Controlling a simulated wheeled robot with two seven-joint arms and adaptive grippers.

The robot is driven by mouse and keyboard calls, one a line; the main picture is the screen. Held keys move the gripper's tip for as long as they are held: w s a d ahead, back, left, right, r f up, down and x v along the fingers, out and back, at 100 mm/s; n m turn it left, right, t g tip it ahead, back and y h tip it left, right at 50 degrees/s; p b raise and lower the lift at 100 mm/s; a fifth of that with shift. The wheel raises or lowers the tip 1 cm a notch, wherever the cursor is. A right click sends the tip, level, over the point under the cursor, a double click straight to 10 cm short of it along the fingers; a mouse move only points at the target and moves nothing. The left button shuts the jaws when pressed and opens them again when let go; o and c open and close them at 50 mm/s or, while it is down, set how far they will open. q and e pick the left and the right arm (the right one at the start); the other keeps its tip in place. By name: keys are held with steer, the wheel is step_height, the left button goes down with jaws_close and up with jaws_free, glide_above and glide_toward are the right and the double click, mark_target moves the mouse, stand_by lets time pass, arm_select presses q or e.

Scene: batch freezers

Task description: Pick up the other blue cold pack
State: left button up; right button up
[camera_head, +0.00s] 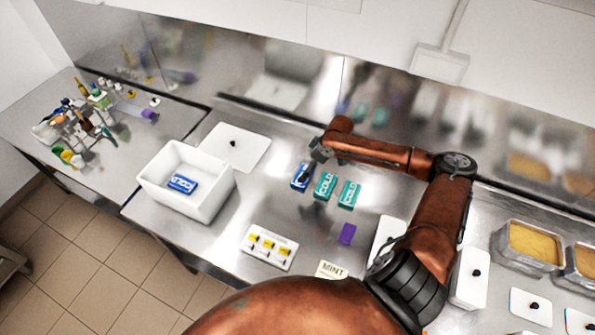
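A blue cold pack (298,184) lies on the steel counter, left of two teal packs marked COLD. Another blue cold pack (182,184) lies inside the white open bin (213,207) on the left. My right gripper (311,170) reaches in from the right and points down at the blue pack on the counter, covering part of it. Its fingers are small and dark, so I cannot tell whether they touch the pack or are closed. My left gripper is not in view.
Two teal cold packs (325,186) (349,194) lie close to the right of the blue pack. A white lid (235,150) lies behind the bin. A purple item (347,234), a card with yellow marks (269,247) and a MINT label (331,270) lie nearer the front.

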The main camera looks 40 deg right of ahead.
steer(key=shift+w+a+f, duration=0.1)
steer(key=shift+f, duration=1.1)
steer(key=x, duration=0.3)
steer(key=shift+w+f, duration=0.2)
steer(key=shift+f, duration=0.1)
steer(key=shift+w+f, duration=0.1)
steer(key=shift+f, duration=0.35)
steer(key=c, duration=0.7)
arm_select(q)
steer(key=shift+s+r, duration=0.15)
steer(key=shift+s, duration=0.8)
arm_select(e)
steer(key=c, duration=0.5)
steer(key=shift+w, duration=0.1)
